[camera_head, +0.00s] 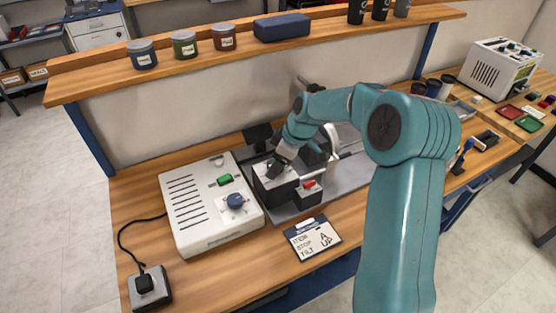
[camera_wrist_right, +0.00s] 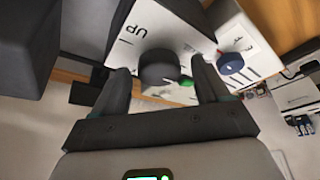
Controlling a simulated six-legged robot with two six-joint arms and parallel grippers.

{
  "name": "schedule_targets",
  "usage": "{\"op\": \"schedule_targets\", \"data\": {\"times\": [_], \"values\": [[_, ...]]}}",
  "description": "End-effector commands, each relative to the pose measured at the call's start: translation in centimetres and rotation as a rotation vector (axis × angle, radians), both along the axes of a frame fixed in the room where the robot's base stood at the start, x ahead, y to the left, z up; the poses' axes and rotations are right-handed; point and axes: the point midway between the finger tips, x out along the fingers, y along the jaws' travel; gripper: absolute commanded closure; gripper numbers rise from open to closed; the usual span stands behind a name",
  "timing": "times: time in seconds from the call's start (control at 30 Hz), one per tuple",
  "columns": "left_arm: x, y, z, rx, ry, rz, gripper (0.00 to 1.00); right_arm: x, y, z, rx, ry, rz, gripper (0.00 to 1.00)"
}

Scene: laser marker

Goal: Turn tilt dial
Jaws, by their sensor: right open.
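The tilt dial (camera_wrist_right: 158,68) is a dark round knob on a white panel marked UP in the right wrist view. My right gripper (camera_wrist_right: 161,76) is open, with one finger on each side of the dial; I cannot tell if they touch it. In the head view my right gripper (camera_head: 276,168) points down at the top of a small dark-sided block (camera_head: 274,192) and hides the dial there. A card (camera_head: 312,238) in front reads "TILT UP" on its lower lines. My left gripper is in neither view.
A white control box (camera_head: 190,222) with a green switch (camera_head: 224,179) and blue knob (camera_head: 235,201) stands left of the block. A red-tipped part (camera_head: 309,184) is close on the right. A shelf (camera_head: 100,78) with jars runs behind.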

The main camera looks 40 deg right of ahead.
Motion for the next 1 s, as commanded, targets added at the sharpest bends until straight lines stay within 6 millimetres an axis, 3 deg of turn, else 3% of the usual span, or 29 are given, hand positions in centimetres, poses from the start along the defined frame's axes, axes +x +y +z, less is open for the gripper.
{"op": "schedule_targets", "data": {"times": [0.17, 0.3, 0.33, 0.67, 1.0], "values": [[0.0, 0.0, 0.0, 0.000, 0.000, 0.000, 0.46, 0.0, 0.0, 0.0, 0.000, 0.000, 0.000, 0.29], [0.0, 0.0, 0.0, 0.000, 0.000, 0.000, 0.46, 0.0, 0.0, 0.0, 0.000, 0.000, 0.000, 0.74], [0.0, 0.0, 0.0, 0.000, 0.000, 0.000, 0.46, 0.0, 0.0, 0.0, 0.000, 0.000, 0.000, 0.80], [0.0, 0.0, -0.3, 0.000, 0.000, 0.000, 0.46, -0.1, 0.0, 0.0, 0.000, 0.001, -0.028, 0.80], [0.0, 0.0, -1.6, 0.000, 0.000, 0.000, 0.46, -0.1, 0.1, -0.1, -0.001, 0.000, -0.235, 0.80]]}}
